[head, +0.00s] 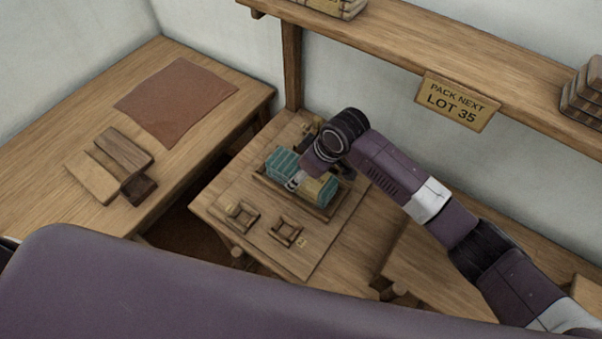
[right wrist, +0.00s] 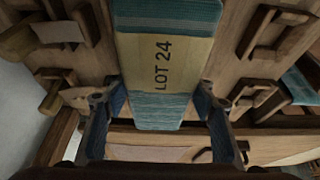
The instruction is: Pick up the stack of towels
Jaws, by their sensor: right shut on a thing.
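The towel stack is teal and striped, with a tan paper band marked LOT 24; it shows in the head view (head: 283,162) and the right wrist view (right wrist: 160,108). In the head view it is at the shallow dark wooden tray (head: 323,212) on the small table, partly hidden by my right arm. My right gripper (right wrist: 158,100) has a finger on each side of the stack and is shut on it. In the head view this gripper (head: 305,182) is largely covered by its own wrist. I cannot tell whether the stack touches the tray. My left gripper is not in view.
Two small square wooden frames (head: 286,231) lie at the front of the small table. The left table holds a brown cloth (head: 177,101) and wooden blocks (head: 112,165). A shelf (head: 400,50) with a LOT 35 sign (head: 456,101) runs behind my right arm.

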